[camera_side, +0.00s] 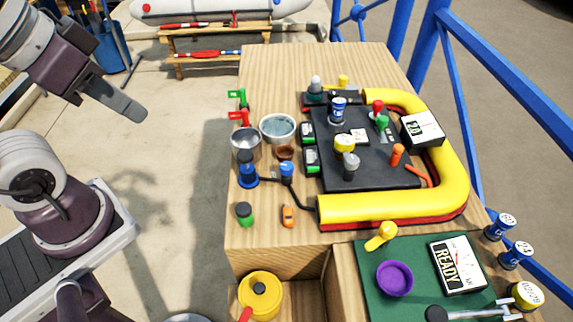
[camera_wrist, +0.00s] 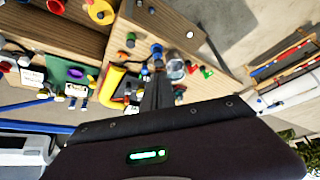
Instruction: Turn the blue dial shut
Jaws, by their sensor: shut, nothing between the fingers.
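Several blue knob-like parts are in view, and I cannot tell for sure which is the blue dial. One with a white top (camera_side: 338,108) stands on the black panel (camera_side: 385,172). A dark blue one (camera_side: 248,175) and a smaller blue one (camera_side: 287,170) stand at the table's left side. Two with white labelled tops (camera_side: 505,226) are at the right edge. My gripper (camera_side: 137,113) is shut and empty, in the air left of the table, apart from everything. In the wrist view its fingers (camera_wrist: 157,88) point toward the table, with a blue part (camera_wrist: 157,50) beyond the tips.
A thick yellow tube (camera_side: 450,160) curves around the panel. A metal cup (camera_side: 245,142), a bowl (camera_side: 277,128) and red and green flags (camera_side: 238,108) stand near the table's left edge. A blue rail (camera_side: 462,110) runs along the right. Bare wood lies at the table's back.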

